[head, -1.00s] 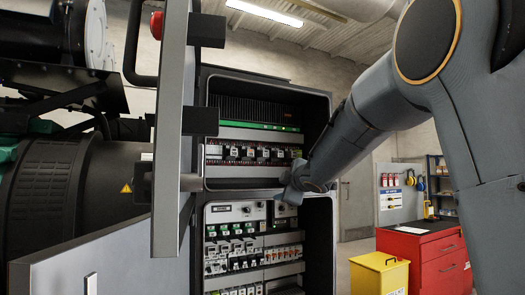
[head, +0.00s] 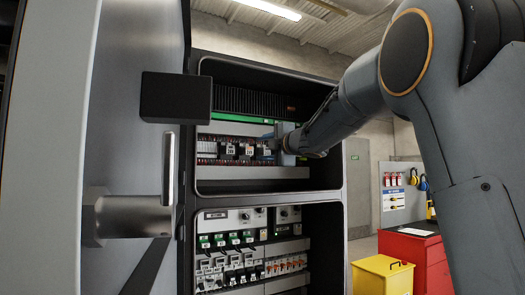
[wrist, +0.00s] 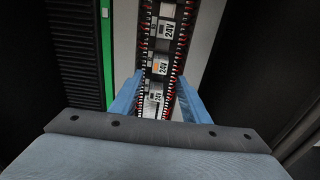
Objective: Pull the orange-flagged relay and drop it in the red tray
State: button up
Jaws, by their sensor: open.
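The orange-flagged relay (wrist: 160,67) sits in a row of 24V relays in the wrist view, with a small orange mark on its face. My gripper (wrist: 159,77) is open, with one blue finger on each side of the relay row, close to the flagged relay. I cannot tell whether the fingers touch it. In the head view my gripper (head: 279,140) reaches into the upper cabinet bay at the relay row (head: 236,149); the flagged relay cannot be made out there. I cannot clearly make out the red tray.
The cabinet's open door (head: 130,70) stands at the left, with a dark block and metal handle. A lower bay (head: 255,250) holds breakers and meters. A yellow bin (head: 382,276) and red tool cabinet (head: 412,250) stand at the right. Green strip (wrist: 107,50) flanks the row.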

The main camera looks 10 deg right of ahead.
aim_at(250, 151)
jog(key=p+x, duration=0.2)
jog(key=x, duration=0.5)
jog(key=shift+w+a, duration=0.1)
jog(key=shift+w, duration=0.05)
jog(key=shift+p+x, duration=0.8)
jog(key=shift+x, duration=0.35)
jog(key=shift+p, duration=0.3)
dwell(0.4)
jog(key=c, duration=1.1)
jog(key=shift+o, duration=0.2)
jog(key=shift+s+d+b, duration=0.2)
jog(key=shift+s+b, duration=0.1)
jog(key=shift+s, duration=0.4)
jog(key=shift+s+d, duration=0.1)
jog(key=shift+s, duration=0.2)
